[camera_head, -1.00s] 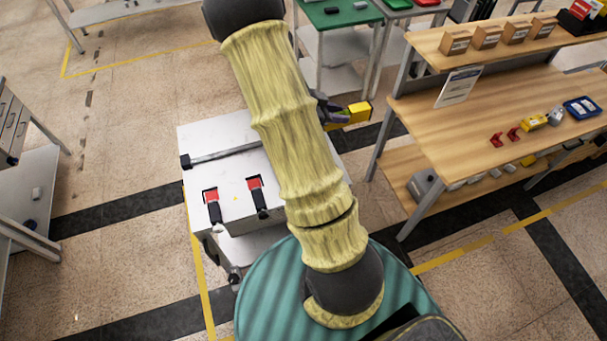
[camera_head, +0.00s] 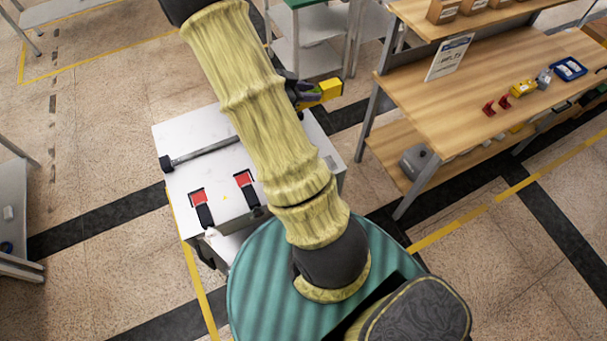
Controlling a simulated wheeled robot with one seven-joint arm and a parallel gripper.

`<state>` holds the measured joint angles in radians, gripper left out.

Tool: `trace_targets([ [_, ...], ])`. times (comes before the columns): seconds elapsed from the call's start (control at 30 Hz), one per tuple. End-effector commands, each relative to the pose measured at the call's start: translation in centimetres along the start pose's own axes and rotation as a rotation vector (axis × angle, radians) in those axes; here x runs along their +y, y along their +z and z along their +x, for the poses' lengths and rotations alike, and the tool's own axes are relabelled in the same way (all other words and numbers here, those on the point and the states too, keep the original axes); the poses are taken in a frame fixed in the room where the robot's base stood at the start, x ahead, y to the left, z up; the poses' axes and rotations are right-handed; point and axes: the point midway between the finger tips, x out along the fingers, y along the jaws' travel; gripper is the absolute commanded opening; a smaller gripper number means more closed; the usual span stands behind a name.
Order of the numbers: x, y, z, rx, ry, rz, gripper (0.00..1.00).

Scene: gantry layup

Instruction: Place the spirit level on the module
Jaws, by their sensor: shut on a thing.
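The spirit level (camera_head: 328,90) shows as a short yellow block beyond the right side of my arm. My gripper (camera_head: 305,95), dark and partly hidden by my arm, is shut on it. The far end of the level sticks out to the right. A white box-like unit, which looks like the module (camera_head: 215,180), stands below and to the left. It has a dark bar along its top and two red-and-black latches near its front. My arm hides part of its top. The level shows past the unit's upper right corner; its height above it I cannot tell.
A wooden workbench (camera_head: 470,85) stands to the right, with red brackets (camera_head: 496,105), a yellow item (camera_head: 523,88) and a blue tray (camera_head: 569,68) on it. A grey shelf (camera_head: 20,220) is at the left edge. Open floor lies between the shelf and the white unit.

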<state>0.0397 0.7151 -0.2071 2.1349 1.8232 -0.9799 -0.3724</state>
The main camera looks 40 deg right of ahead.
Motion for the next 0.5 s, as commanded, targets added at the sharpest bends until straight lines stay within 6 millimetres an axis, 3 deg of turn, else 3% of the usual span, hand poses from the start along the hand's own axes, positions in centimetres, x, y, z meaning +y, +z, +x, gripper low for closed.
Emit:
trace_targets([
  [0.33, 0.0, 4.4, 2.5, 0.001, 0.002, 0.001, 0.00],
  [0.5, 0.0, 8.0, 4.5, 0.001, 0.002, 0.001, 0.00],
])
